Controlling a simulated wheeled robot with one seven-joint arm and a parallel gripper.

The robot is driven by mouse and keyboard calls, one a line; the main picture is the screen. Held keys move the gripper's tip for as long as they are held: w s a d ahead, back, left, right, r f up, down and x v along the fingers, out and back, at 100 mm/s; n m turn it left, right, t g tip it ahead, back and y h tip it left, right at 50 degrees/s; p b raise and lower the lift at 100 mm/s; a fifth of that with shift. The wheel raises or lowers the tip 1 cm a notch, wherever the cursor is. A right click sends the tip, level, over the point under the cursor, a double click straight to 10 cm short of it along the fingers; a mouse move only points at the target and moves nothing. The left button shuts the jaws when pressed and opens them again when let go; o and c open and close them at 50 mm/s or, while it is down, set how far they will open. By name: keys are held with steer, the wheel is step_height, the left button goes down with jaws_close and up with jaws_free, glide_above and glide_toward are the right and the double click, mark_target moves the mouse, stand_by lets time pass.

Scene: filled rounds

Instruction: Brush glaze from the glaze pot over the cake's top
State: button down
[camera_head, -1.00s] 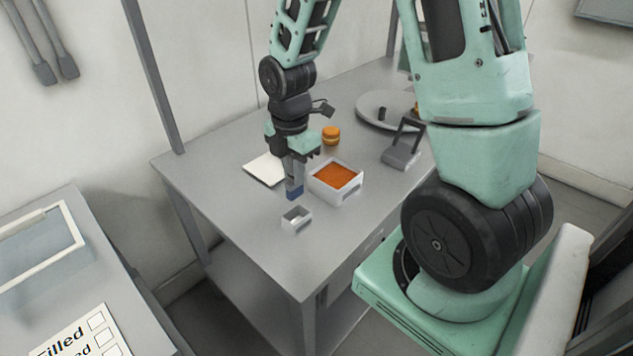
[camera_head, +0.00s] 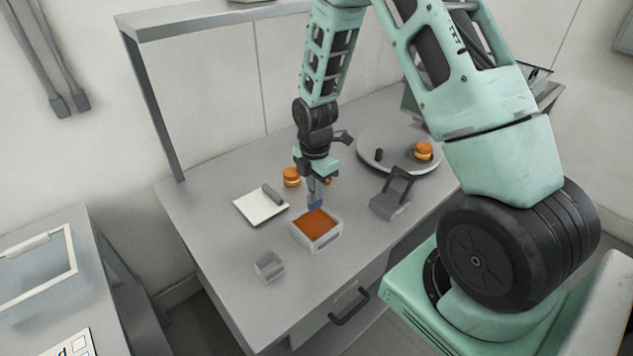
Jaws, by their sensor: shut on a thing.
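My gripper (camera_head: 316,180) is shut on a brush (camera_head: 315,201) with a blue lower end, pointing down. The brush end is at the back edge of a white open box (camera_head: 318,243) filled with a flat orange-brown slab, which looks like the cake (camera_head: 316,222). I cannot tell whether the brush touches the cake's top. A small grey open container, which looks like the glaze pot (camera_head: 269,266), stands apart at the front left of the box. Its contents are not clear.
A white board (camera_head: 259,208) with a grey roller-like piece (camera_head: 272,194) lies left. A round tray (camera_head: 372,138) holds another filled round (camera_head: 423,151). A grey stand (camera_head: 389,205) is right of the cake.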

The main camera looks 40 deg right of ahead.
mark_target(315, 206)
steer(key=shift+f+b, duration=2.2)
steer(key=shift+f, duration=0.8)
steer(key=shift+f+b, duration=0.4)
steer(key=shift+f, duration=0.15)
steer(key=shift+r, duration=0.1)
steer(key=shift+r+p, duration=2.75)
steer(key=shift+r, duration=0.75)
